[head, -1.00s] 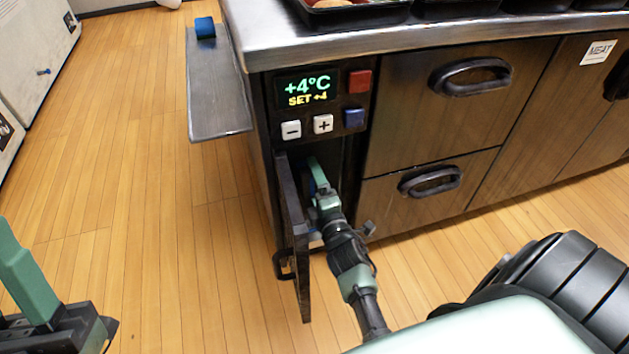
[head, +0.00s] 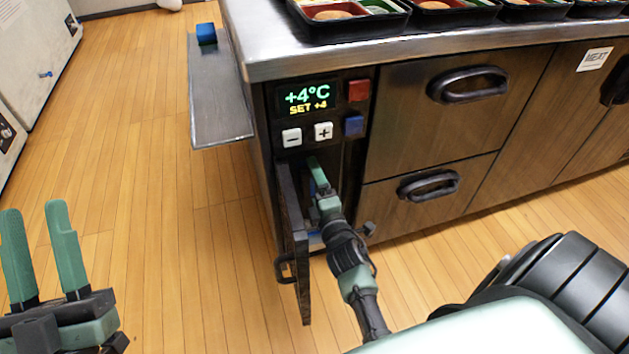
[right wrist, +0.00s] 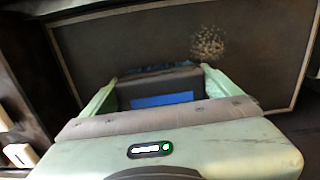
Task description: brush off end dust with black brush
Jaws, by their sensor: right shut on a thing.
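My right gripper (head: 320,178) is inside the narrow opening below the control panel, behind the small open door. In the right wrist view its green fingers (right wrist: 157,90) are shut on a black brush (right wrist: 150,82) with a blue stripe and a bluish far edge. A speckled tan dust patch (right wrist: 207,43) lies on the dark framed panel (right wrist: 120,45), up and to the right of the brush. The brush appears apart from the patch; whether it touches the panel I cannot tell. My left gripper (head: 42,250) is open and empty, over the floor at the left.
The open door (head: 293,245) stands close left of my right gripper. Above are the display (head: 306,94) and buttons. A side shelf (head: 218,105) carries a blue block (head: 206,34). Bento trays (head: 348,22) line the counter.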

